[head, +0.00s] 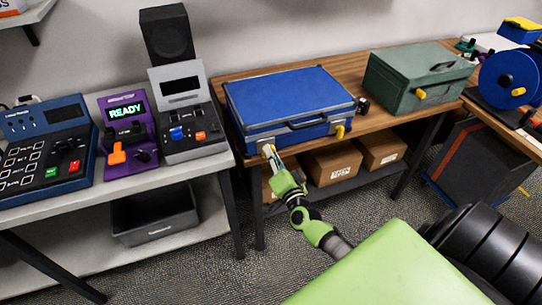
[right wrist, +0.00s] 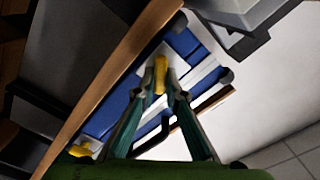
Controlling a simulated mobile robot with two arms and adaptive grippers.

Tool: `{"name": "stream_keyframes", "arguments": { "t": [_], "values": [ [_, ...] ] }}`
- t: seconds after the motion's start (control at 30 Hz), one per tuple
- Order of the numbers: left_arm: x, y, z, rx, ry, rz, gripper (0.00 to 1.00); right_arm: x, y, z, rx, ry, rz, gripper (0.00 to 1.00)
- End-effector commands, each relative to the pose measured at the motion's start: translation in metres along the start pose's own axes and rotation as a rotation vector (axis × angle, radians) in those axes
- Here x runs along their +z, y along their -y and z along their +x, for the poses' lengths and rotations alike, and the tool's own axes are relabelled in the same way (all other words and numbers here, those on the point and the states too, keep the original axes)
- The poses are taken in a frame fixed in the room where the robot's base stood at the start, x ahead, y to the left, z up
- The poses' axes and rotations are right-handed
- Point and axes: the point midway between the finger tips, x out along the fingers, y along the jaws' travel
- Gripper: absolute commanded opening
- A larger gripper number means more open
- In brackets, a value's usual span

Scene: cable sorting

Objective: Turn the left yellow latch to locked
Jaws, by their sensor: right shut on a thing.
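The blue case (head: 290,95) lies closed on the wooden table, with a dark handle (head: 308,122) on its front. Its left yellow latch (head: 268,149) is at the left of the front face, partly covered by my right gripper (head: 275,160). That gripper is shut on this latch. In the right wrist view, the yellow latch (right wrist: 160,74) sits between the two fingertips (right wrist: 161,88). The right yellow latch (head: 340,131) points downward, with nothing touching it. Whether the left latch is locked cannot be told. My left gripper is out of view.
A green case (head: 415,75) stands to the right on the wooden table (head: 362,78). Cardboard boxes (head: 332,163) sit on the shelf below.

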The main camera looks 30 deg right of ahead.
Motion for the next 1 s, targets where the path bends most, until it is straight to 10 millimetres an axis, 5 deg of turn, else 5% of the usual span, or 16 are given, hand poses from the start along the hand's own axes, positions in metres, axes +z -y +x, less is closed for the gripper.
{"name": "stream_keyframes", "arguments": {
  "t": [0.5, 1.0],
  "values": [
    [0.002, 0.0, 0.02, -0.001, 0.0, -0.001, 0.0, 0.002, -0.004, -0.001, 0.002, 0.0, 0.462, 0.0],
    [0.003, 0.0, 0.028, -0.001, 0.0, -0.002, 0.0, 0.002, -0.005, 0.0, 0.002, 0.0, 0.673, 0.0]
  ]
}}
